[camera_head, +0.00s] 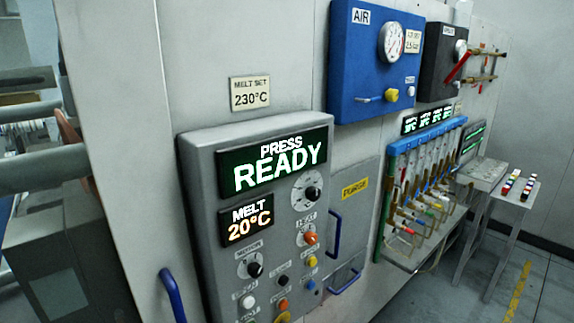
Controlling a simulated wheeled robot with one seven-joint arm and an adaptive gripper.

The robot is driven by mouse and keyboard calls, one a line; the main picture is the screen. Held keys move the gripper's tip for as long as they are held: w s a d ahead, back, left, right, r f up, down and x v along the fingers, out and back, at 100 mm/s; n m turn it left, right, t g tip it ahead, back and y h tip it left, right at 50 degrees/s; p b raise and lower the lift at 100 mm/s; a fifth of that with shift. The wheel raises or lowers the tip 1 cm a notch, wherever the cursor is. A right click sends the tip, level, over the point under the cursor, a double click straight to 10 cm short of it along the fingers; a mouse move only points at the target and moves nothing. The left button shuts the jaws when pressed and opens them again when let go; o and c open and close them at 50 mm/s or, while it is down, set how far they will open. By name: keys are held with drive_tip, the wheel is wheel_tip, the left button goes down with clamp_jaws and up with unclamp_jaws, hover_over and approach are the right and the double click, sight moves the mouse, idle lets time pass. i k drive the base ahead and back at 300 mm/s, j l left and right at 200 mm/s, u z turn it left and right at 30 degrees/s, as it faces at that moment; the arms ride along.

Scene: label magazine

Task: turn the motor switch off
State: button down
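The motor switch (255,269) is a black rotary knob on a pale round plate, under a small label that reads MOTOR. It sits on the lower left part of the grey press control panel (195,165). The direction the knob points is too small to tell surely. The panel's upper display (275,162) reads PRESS READY and the lower display (246,220) reads MELT 20°C. My gripper is not in view.
A larger dial (307,193), an orange knob (311,238) and several small buttons crowd near the switch. Blue handles (172,295) stick out on both sides of the panel. Right of it are a blue AIR box (350,75) and a rack of levers (390,200).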

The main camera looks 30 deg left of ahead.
sight(255, 270)
drive_tip(key=u, duration=1.55)
